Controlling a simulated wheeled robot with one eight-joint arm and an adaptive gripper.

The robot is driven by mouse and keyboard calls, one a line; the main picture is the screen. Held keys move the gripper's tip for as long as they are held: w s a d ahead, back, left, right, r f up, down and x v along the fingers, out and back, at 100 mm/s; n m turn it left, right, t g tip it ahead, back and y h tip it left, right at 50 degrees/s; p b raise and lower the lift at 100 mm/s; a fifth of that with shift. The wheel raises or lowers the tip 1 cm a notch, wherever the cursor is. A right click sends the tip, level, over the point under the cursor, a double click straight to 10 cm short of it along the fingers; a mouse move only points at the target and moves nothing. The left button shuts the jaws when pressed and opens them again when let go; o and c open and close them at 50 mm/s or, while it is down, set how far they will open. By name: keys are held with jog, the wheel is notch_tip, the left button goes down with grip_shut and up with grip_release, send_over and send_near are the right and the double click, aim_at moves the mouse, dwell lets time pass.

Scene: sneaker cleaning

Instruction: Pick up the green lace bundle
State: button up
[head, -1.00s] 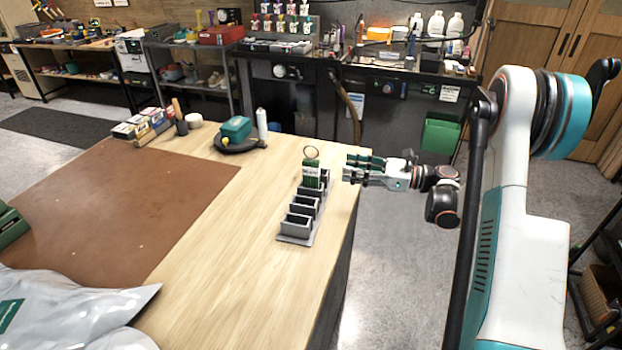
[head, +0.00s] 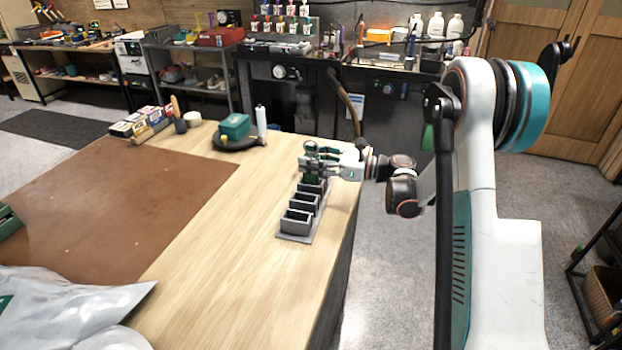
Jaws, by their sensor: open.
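The green lace bundle (head: 310,178) stands in the far compartment of a grey rack (head: 295,238) near the table's right edge. Only a little of its green shows, because my gripper covers most of it. My gripper (head: 308,160) reaches in from the right, level, with its fingers at the upper part of the bundle. The jaws are open. I cannot tell whether the fingers touch the bundle or whether it sits fully between them.
Several nearer rack compartments look empty. A green box on a dark base (head: 235,127) and a white bottle (head: 261,123) stand at the table's back. A brown mat (head: 130,200) covers the left side, with a grey plastic bag (head: 70,310) in front. Bare wood lies left of the rack.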

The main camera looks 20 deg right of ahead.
grip_shut()
dwell(0.3)
